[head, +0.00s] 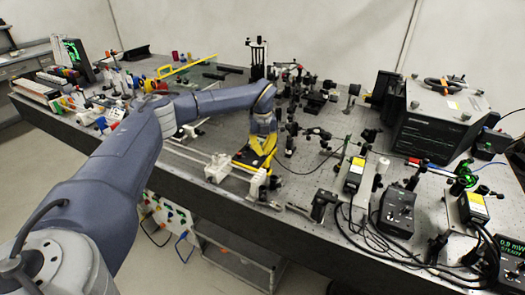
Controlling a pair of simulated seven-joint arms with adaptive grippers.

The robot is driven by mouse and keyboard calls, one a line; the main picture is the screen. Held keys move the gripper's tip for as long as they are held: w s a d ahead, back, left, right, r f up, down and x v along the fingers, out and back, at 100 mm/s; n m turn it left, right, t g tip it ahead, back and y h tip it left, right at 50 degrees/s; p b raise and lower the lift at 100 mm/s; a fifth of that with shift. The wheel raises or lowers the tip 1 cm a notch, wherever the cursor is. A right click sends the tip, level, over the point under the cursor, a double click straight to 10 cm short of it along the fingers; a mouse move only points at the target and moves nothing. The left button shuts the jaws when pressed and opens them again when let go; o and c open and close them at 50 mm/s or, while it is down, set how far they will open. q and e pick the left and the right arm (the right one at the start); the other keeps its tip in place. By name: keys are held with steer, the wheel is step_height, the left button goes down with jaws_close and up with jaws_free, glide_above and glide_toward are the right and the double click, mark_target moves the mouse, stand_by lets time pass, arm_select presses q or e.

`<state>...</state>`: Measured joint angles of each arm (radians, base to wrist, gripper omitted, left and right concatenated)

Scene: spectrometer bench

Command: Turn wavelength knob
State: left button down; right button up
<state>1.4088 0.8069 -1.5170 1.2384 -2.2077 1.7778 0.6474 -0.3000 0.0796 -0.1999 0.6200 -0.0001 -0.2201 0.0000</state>
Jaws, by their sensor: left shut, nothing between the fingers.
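My left arm reaches in from the lower left across the bench, and my left gripper (262,132) points down near the middle. It is shut and empty. Its tips are small here and lie close to a yellow part (257,153) on the bench; I cannot tell whether they touch it. I cannot make out for certain which thing is the wavelength knob; it is too small or hidden. My right gripper is not in view.
Black optic mounts (305,90) crowd the bench behind and right of the gripper. A large black box (440,118) stands at the right. Cables and a control box (397,210) fill the right front. White blocks (218,167) sit near the front edge.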

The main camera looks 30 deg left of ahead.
mark_target(263, 150)
arm_select(q)
steer(key=m, duration=1.2)
steer(key=shift+m, duration=0.3)
stand_by(0.5)
steer(key=c, duration=1.6)
jaws_free()
steer(key=shift+r, duration=6)
